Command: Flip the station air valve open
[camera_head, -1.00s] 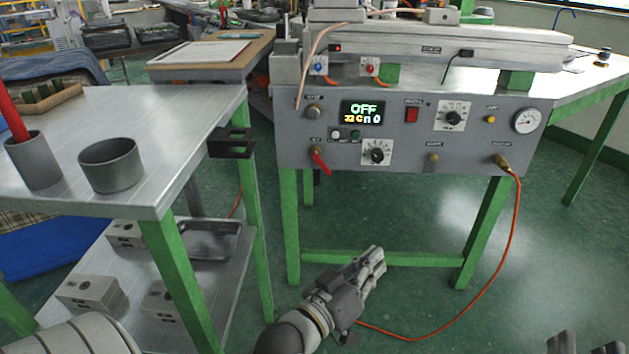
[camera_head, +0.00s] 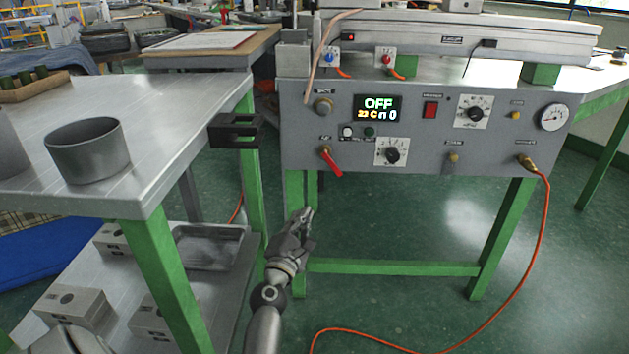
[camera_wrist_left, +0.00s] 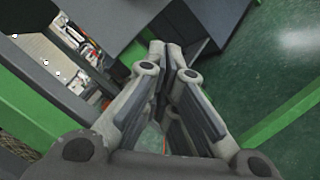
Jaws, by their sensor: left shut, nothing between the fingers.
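The station air valve (camera_head: 331,161) is a red lever on a brass fitting at the lower left of the grey control panel (camera_head: 300,140). The lever slants down to the right. My left gripper (camera_head: 305,215) is below the valve and apart from it, with its fingers pointing up. The fingers are shut and empty. In the left wrist view the fingertips (camera_wrist_left: 172,47) meet, with green legs and the floor around them. The valve cannot be made out in that view. My right gripper is not in view.
A metal side table (camera_head: 150,200) with a grey cup (camera_head: 88,150) stands to the left. A black bracket (camera_head: 235,130) sticks out between table and panel. Green station legs (camera_head: 300,265) stand close to my left gripper. An orange hose (camera_head: 541,240) hangs from the panel's right.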

